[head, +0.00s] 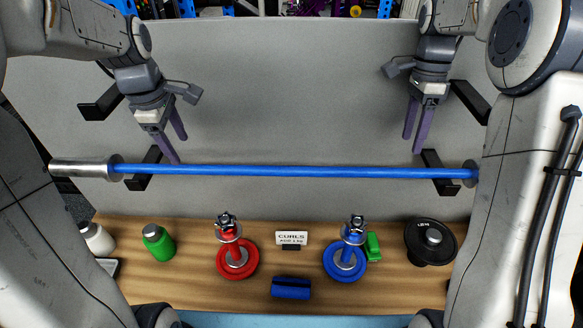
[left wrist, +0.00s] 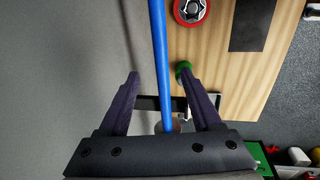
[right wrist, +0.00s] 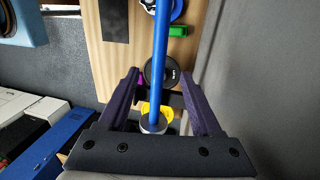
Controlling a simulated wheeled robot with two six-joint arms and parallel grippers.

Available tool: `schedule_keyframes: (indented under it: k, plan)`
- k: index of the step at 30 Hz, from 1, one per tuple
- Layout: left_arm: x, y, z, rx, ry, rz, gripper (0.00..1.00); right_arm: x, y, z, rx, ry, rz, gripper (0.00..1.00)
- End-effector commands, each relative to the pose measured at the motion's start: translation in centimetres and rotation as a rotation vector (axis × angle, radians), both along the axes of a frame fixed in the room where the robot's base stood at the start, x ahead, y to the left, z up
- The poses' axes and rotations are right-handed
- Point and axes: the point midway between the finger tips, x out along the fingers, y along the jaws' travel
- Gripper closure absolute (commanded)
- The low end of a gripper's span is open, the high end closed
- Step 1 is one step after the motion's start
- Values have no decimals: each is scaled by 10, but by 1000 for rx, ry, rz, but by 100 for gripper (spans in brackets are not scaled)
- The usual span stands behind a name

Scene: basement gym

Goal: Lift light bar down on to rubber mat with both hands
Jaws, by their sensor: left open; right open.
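The light bar (head: 290,171) is blue with silver ends and lies level across black hooks on a grey upright board. My left gripper (head: 181,150) is open just above the bar's left part in the head view. In the left wrist view the bar (left wrist: 160,60) runs between its spread fingers. My right gripper (head: 413,146) is open a little above the bar's right part. In the right wrist view the bar (right wrist: 158,75) lies between its open fingers. Neither gripper holds the bar. I cannot make out a rubber mat for certain.
Below the bar, a wooden shelf (head: 200,285) carries a green bottle (head: 158,243), a red weight (head: 237,258), a blue weight (head: 344,262), a black plate (head: 431,242) and a CURLS sign (head: 292,238). A spare pair of hooks (head: 101,103) sits higher, empty. A light blue strip (head: 300,320) shows at the bottom edge.

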Motion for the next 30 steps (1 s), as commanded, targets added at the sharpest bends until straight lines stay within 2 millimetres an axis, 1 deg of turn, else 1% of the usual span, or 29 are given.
schedule_keyframes:
  k: [5,12,16,21,30]
  plan:
    - [3,1,-24,-1,6,1,34,-6,2,-24,2,5,3,34]
    - [11,2,-67,-1,6,2,34,-13,3,-66,1,4,5,34]
    - [15,2,-84,0,4,2,34,-16,3,-84,1,3,5,34]
    - [18,2,-96,0,2,2,34,-19,3,-96,1,1,5,34]
    - [18,2,-99,0,0,2,34,-19,3,-99,1,0,5,34]
